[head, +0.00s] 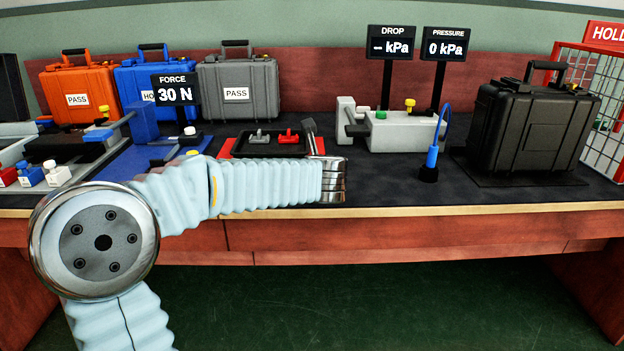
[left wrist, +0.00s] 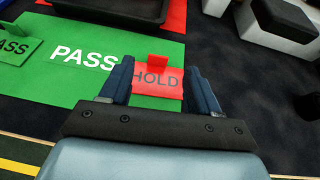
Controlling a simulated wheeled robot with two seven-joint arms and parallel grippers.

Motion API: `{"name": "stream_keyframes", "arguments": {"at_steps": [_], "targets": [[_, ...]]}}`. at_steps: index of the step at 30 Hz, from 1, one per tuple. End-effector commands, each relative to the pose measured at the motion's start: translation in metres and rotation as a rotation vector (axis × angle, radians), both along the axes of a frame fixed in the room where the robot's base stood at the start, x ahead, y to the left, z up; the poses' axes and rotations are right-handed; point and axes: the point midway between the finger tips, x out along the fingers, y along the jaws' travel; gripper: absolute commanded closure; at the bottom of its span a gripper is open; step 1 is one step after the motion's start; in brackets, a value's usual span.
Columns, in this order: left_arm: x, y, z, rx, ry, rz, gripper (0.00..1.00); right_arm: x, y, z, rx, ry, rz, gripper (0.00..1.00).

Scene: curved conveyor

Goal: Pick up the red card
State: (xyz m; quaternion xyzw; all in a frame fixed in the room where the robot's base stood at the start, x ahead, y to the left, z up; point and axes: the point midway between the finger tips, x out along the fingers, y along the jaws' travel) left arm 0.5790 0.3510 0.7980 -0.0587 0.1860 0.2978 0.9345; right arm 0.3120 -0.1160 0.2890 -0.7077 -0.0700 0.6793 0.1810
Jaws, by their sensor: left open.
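The red card (left wrist: 158,84) with the word HOLD shows in the left wrist view, with a small raised red tab at its far edge. It lies at the right edge of a green area (left wrist: 92,82) marked PASS. My left gripper (left wrist: 159,66) is open, with one dark finger on each side of the card. I cannot tell whether the fingers touch it. In the head view my left arm reaches across the bench and hides the card. My right gripper is in neither view.
A green card (left wrist: 15,47) lies at the left in the left wrist view. A black tray (head: 258,150) sits behind my arm. Orange (head: 80,86), blue (head: 152,70) and grey (head: 238,80) cases stand at the back. A black case (head: 530,125) stands right.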

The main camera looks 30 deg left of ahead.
Motion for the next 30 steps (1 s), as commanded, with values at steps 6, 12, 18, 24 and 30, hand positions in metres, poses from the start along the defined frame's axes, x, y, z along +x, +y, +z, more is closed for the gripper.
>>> {"name": "stream_keyframes", "arguments": {"at_steps": [6, 12, 18, 24, 30], "targets": [[0.018, 0.014, -0.016, 0.0, 0.003, 0.001, 0.38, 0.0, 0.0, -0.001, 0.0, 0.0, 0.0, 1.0], [0.037, 0.027, -0.026, -0.001, 0.0, 0.0, 0.38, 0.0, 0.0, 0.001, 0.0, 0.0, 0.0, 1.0], [0.039, 0.028, -0.028, -0.001, -0.001, 0.0, 0.38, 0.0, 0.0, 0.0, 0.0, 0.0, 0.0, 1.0], [0.038, 0.028, -0.027, -0.001, -0.001, 0.0, 0.61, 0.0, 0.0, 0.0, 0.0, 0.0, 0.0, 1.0], [0.038, 0.028, -0.027, -0.001, -0.001, 0.0, 0.92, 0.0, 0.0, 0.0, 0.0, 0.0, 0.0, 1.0]]}}
